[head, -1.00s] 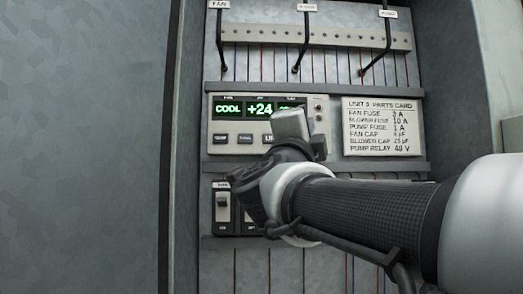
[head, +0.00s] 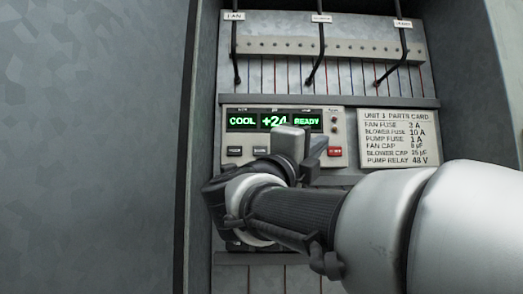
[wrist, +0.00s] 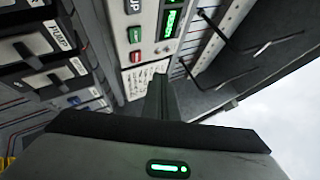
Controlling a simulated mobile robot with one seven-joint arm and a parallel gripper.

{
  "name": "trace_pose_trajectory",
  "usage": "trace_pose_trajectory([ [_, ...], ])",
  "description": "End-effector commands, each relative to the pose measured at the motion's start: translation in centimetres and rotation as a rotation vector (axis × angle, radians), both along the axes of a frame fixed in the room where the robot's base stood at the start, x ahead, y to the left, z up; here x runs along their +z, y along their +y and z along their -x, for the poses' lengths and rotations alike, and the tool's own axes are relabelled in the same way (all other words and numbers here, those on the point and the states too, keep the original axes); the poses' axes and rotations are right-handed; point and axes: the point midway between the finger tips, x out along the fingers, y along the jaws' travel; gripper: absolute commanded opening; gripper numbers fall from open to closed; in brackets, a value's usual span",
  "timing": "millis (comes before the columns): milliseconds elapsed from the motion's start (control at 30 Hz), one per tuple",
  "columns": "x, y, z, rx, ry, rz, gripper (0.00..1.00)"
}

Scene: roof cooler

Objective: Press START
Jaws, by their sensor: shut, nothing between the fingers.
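The control panel (head: 229,133) has a lit green display reading COOL, +24 and READY (head: 307,121). A red button (head: 335,152) shows at the panel's right end, and it also shows in the wrist view (wrist: 136,56). A green button (wrist: 134,35) sits beside it in the wrist view, along with a grey UP button (wrist: 132,6). I cannot read the labels of the green and red buttons. My gripper (head: 312,147) is in front of the panel and hides its lower middle, including the green button, in the head view. Its fingers (wrist: 159,95) are shut and empty, apart from the green button.
A parts card (head: 398,138) is right of the panel. Hooked black cables (head: 320,50) hang above. Breaker switches, one labelled PUMP (wrist: 60,36), sit below the panel. Cabinet walls (head: 205,90) close in the left and right sides.

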Motion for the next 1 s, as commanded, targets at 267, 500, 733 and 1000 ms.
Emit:
trace_pose_trajectory([
  [267,0.3,0.0,-4.1,-0.002,0.003,0.001,0.0],
  [500,0.1,-0.1,-6.5,-0.001,0.001,0.0,0.0],
  [733,0.0,-0.1,-7.2,-0.001,0.0,-0.001,0.0],
  [1000,0.0,0.0,-7.2,0.0,0.0,0.0,0.0],
])
